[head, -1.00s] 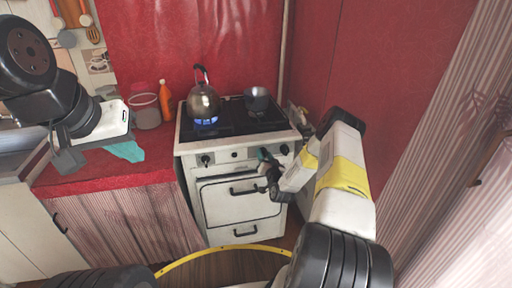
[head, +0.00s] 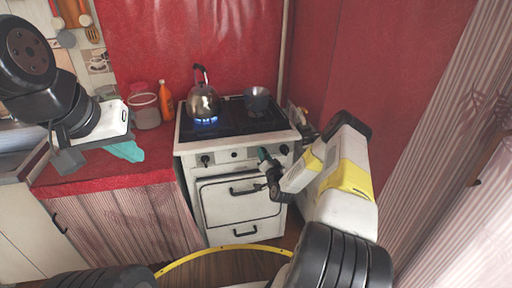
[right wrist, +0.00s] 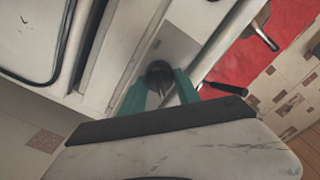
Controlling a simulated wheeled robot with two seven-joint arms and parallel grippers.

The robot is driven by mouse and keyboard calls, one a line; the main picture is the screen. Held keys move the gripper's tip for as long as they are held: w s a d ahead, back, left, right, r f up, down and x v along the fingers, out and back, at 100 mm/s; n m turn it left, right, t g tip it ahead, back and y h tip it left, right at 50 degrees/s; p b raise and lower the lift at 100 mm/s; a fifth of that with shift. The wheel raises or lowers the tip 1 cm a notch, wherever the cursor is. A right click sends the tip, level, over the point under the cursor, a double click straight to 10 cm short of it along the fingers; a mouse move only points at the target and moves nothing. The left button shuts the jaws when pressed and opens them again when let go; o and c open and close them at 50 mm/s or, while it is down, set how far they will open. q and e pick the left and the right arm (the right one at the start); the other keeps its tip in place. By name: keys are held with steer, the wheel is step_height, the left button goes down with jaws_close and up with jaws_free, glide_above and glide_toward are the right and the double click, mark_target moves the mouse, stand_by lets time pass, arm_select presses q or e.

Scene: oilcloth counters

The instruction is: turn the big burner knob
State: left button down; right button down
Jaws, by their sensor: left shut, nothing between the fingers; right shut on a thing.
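The white stove (head: 240,211) has dark knobs on its front panel: one at the left (head: 206,160) and one at the right (head: 284,149). My right gripper (head: 264,155) is at the panel between these two. In the right wrist view its teal fingers are closed on either side of a round black burner knob (right wrist: 159,74). In the head view the gripper hides that knob, so I cannot tell its turn angle there. My left gripper (head: 126,151) is shut and empty, above the red counter at the left.
A metal kettle (head: 203,102) stands over a blue flame on the left burner. A small pot (head: 257,100) stands at the back right of the hob. An orange bottle (head: 166,101) and a clear jar (head: 145,112) stand on the red counter (head: 75,174). The oven handle (head: 245,191) is below the panel.

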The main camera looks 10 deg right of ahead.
steer(key=c, duration=0.9)
jaws_free()
